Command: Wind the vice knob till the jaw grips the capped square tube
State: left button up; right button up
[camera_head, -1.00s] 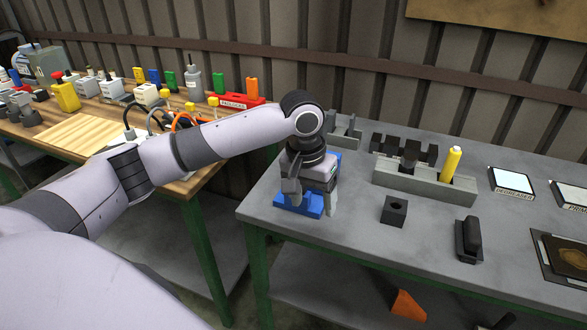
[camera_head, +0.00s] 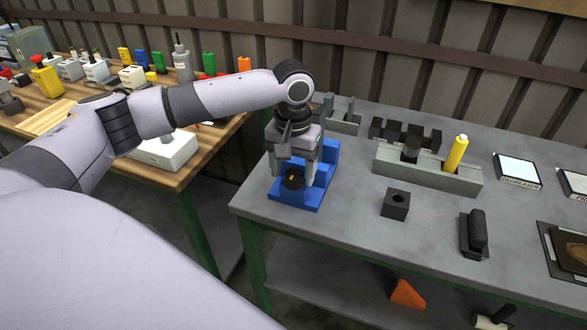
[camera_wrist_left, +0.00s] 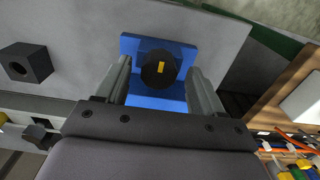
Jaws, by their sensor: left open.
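The blue vice (camera_head: 289,198) stands near the left front corner of the grey table. Its round black knob (camera_head: 293,181) has a yellow mark; the knob (camera_wrist_left: 149,76) faces the left wrist camera, with the mark upright there. My left gripper (camera_head: 291,176) is open over the vice, with one finger on each side of the knob. In the left wrist view, a gap shows between the knob and each finger of the left gripper (camera_wrist_left: 159,68). I cannot make out the capped square tube or the jaw's grip; the gripper and knob cover much of the vice. My right gripper is not in view.
A black block with a hole (camera_head: 396,204) stands right of the vice. Behind it is a grey holder (camera_head: 427,176) with a yellow cylinder (camera_head: 456,153). A black handled tool (camera_head: 474,234) lies farther right. A wooden table (camera_head: 197,160) with bottles stands left.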

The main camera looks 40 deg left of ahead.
pick_arm(q)
jog(key=shift+f, duration=0.3)
jog(key=c, duration=1.1)
jog(key=shift+o, duration=0.2)
